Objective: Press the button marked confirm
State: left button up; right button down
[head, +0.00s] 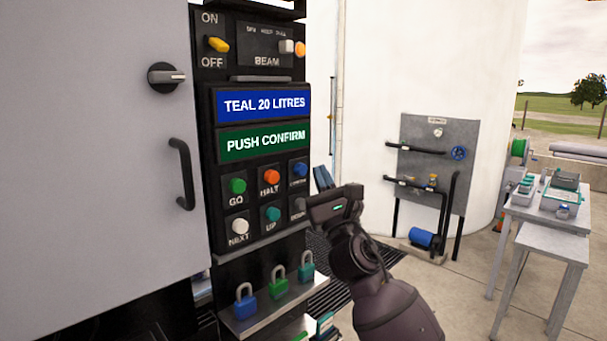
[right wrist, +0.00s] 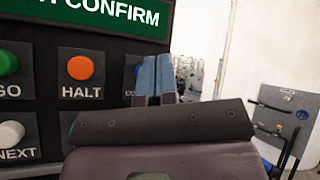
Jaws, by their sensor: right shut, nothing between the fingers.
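The control panel (head: 262,150) has a green display (head: 265,141) reading "PUSH CONFIRM". Below it are two rows of round buttons. The blue button (head: 299,169) at the right end of the upper row has a small label that looks like "CONFIRM". In the right wrist view a sliver of the blue button (right wrist: 136,73) shows left of the fingers, which hide most of it. My right gripper (head: 321,178) is shut and empty, its blue fingertips just right of the blue button; I cannot tell the exact gap. My left gripper is not in view.
An orange HALT button (head: 271,176) and green GO button (head: 237,186) sit left of the blue one. A teal UP button (head: 272,214) and white NEXT button (head: 239,226) are below. Padlocks (head: 278,282) stand on a ledge underneath. A grey cabinet door (head: 100,150) stands left.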

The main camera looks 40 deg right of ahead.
jog(key=shift+w, duration=0.75)
dwell(0.5)
jog(key=shift+w, duration=0.1)
dwell(1.1)
jog(key=shift+w+a, duration=0.1)
jog(key=shift+w, duration=0.2)
jog(key=shift+w+b, duration=0.3)
jog(key=shift+w, duration=0.3)
dwell(1.0)
jog(key=shift+s, duration=0.1)
jog(key=shift+s+p, duration=0.35)
jog(key=shift+s, duration=0.6)
